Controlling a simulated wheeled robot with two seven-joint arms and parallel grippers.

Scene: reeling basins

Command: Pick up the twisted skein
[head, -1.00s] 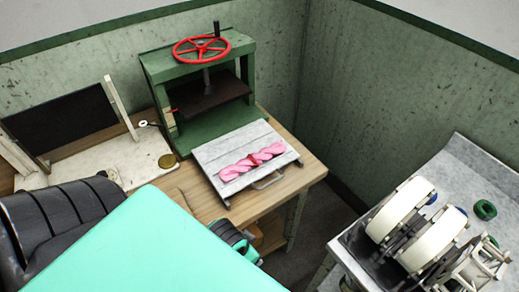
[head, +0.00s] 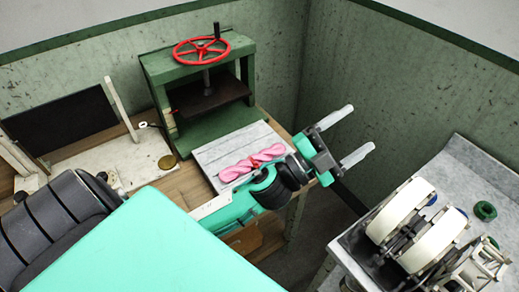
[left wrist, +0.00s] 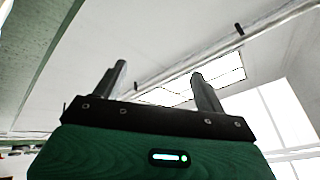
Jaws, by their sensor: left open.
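The twisted skein (head: 251,162) is pink with a red band around its middle. It lies on a grey tray (head: 212,155) in front of the green press in the head view. My left gripper (head: 349,134) is open and empty, to the right of the skein and past the tray's right edge, with its fingers pointing right. My left wrist hides the front right part of the tray. In the left wrist view the open left gripper (left wrist: 158,85) points up toward the ceiling and windows, and the skein does not show. My right gripper is not in view.
The green press (head: 205,95) with a red handwheel (head: 201,48) stands behind the tray on a wooden table. A white board with a brass disc (head: 167,162) lies to the left. A bench with white reels (head: 400,209) stands at the right. Green walls close off the back.

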